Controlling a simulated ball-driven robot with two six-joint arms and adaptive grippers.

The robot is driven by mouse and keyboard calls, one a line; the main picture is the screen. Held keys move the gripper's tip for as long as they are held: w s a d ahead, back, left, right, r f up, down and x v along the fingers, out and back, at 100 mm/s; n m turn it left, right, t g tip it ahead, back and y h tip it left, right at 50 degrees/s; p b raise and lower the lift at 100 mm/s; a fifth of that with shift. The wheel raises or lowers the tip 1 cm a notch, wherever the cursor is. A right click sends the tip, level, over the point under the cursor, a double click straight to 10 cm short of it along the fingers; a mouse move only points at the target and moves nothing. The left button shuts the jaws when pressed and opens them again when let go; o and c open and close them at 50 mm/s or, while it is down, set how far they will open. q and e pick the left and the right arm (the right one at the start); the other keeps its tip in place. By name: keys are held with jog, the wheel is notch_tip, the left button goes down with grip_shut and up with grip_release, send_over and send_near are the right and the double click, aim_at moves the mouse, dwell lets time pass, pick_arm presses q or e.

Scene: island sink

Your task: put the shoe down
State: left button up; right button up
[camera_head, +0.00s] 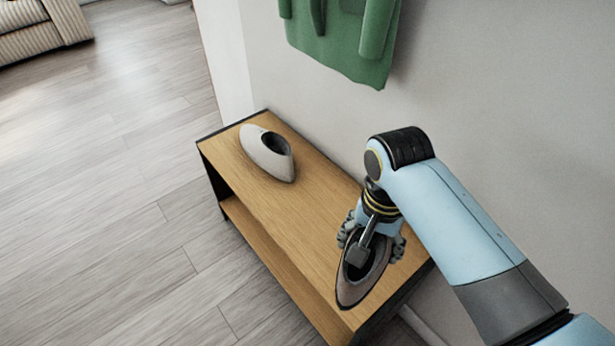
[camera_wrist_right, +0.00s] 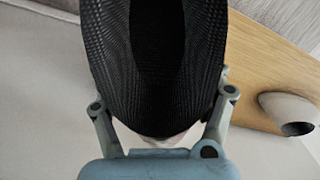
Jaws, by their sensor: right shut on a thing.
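My right gripper (camera_head: 371,240) is shut on a grey shoe with a dark opening (camera_head: 352,287), at the near right end of a wooden bench (camera_head: 262,212). The shoe is over the bench top; I cannot tell whether it touches the wood. In the right wrist view the held shoe (camera_wrist_right: 158,65) fills the middle as a dark mesh shape between the two fingers (camera_wrist_right: 160,118). A second, pale grey shoe (camera_head: 262,158) sits on the far left end of the bench; it also shows in the right wrist view (camera_wrist_right: 285,108). My left gripper is not in view.
A green garment (camera_head: 345,50) hangs on the wall above the bench. The bench has a lower shelf (camera_head: 262,245). The bench top between the two shoes is clear. Open wood floor (camera_head: 110,170) lies to the left, with a striped sofa (camera_head: 40,30) at the far left.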

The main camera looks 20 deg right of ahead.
jog(key=w+f+b, duration=0.2)
jog(key=w, duration=0.1)
jog(key=w+f+b, duration=0.2)
jog(key=w, duration=0.2)
jog(key=w+f+b, duration=0.1)
jog(key=w+f, duration=0.2)
jog(key=w, duration=0.1)
jog(key=shift+w+d+b, duration=0.2)
jog(key=shift+b, duration=0.2)
jog(key=shift+w, duration=0.2)
notch_tip(320, 180, down, 4)
jog(key=shift+f+b, duration=0.1)
jog(key=shift+b, duration=1.1)
jog(key=o, duration=1.4)
jog(key=shift+r, duration=0.2)
